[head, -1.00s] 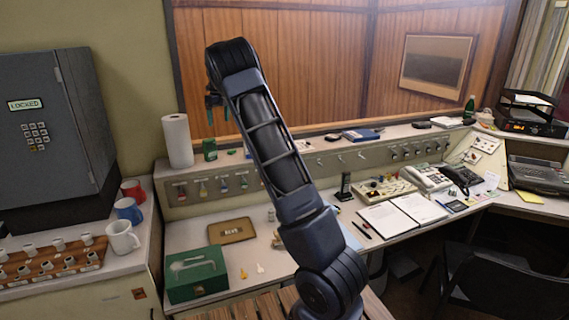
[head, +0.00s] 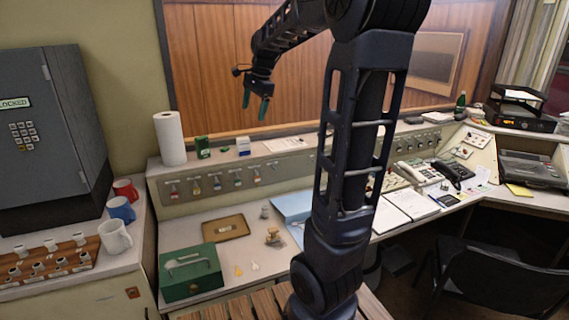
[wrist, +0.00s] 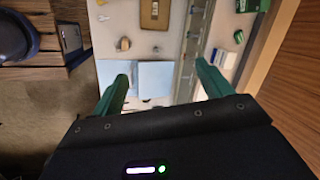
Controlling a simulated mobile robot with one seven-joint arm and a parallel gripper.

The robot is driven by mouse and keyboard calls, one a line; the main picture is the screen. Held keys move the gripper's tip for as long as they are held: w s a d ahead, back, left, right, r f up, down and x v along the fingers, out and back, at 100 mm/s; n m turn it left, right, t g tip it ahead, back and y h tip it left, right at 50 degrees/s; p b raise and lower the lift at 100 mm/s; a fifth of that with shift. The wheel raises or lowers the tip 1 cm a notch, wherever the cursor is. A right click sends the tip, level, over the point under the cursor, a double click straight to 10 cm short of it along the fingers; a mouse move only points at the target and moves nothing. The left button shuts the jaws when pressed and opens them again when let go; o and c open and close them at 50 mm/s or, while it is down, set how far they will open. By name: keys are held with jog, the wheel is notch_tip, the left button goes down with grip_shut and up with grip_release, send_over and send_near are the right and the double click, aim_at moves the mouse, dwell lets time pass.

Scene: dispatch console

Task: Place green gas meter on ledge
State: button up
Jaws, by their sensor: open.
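A small dark green boxy item (head: 202,147), which looks like the green gas meter, stands upright on the ledge (head: 296,158) just right of the paper towel roll. A green box also shows at the top edge of the wrist view (wrist: 250,5). My gripper (head: 256,106) is open and empty, with green fingers pointing down, raised in front of the wood panelling. It is right of the green item and higher in the head view. In the wrist view, my gripper (wrist: 161,72) has nothing between its fingers; the desk and ledge lie beyond.
A white paper towel roll (head: 170,138), a small green item (head: 225,150) and a white-and-blue box (head: 243,146) stand on the ledge. Below are a green cash box (head: 190,272), a brown plaque (head: 225,228) and a brass object (head: 273,236). Mugs stand at the left.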

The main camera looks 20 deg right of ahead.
jog(key=s+f+n, duration=0.3)
jog(key=s+n, duration=0.1)
jog(key=s, duration=0.5)
jog(key=s+f+n+t+h, duration=0.1)
jog(key=s+f+n, duration=0.2)
jog(key=s+n, duration=0.2)
jog(key=s+f+n+t+h, duration=0.1)
jog(key=s+f+n, duration=0.2)
jog(key=s, duration=0.9)
jog(key=shift+s+n, duration=0.35)
jog(key=shift+n, duration=0.75)
